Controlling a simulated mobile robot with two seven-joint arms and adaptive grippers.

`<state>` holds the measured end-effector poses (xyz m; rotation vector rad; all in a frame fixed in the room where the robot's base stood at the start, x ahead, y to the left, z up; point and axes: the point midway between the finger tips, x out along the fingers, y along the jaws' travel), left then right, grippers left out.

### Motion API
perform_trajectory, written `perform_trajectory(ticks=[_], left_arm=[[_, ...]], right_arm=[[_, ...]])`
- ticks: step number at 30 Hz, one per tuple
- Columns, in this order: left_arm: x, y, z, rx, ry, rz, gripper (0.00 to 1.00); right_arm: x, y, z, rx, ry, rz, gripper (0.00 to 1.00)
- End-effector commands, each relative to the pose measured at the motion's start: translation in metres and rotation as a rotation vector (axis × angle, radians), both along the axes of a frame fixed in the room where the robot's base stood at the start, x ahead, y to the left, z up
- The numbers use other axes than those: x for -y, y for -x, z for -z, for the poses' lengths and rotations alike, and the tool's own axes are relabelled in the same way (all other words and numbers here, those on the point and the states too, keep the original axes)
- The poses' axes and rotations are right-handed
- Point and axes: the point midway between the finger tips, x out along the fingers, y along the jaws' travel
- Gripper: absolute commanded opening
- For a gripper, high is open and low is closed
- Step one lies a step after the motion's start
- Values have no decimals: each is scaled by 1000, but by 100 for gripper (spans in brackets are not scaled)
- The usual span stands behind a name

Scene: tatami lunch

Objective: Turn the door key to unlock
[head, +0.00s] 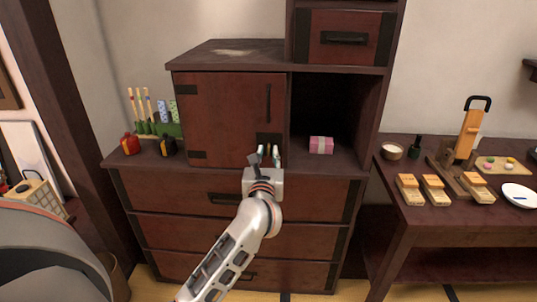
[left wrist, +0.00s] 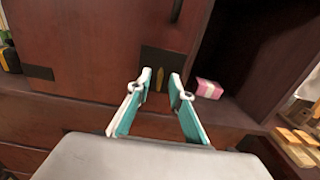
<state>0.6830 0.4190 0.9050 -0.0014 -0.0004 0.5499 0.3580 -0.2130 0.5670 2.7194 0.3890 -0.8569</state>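The cabinet door (head: 225,115) is dark red-brown wood and looks closed, with a vertical dark handle (head: 268,102) near its right edge. A dark lock plate (head: 266,138) sits at its lower right corner; it also shows in the left wrist view (left wrist: 165,58), with a small brass-coloured detail, perhaps the key, which I cannot make out clearly. My left gripper (head: 265,152) is in front of and just below this plate. My right gripper is not in view.
A pink box (head: 321,145) stands in the open niche right of the door. A side table (head: 420,215) at right bears wooden blocks, a bowl and a plate.

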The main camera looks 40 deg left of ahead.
Motion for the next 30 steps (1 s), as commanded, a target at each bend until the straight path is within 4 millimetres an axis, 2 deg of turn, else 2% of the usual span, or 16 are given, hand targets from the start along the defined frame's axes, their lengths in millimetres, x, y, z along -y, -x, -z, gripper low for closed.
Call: perform_trajectory(ticks=[9, 12, 23, 30], left_arm=[[-2, -3, 0, -1, -1, 0, 21], [-2, -3, 0, -1, -1, 0, 0], [-2, -3, -1, -8, -14, 0, 0], [-1, -3, -6, -56, -99, 0, 0]], right_arm=[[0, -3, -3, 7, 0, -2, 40], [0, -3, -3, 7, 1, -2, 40], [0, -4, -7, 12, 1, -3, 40], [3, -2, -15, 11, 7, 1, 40]])
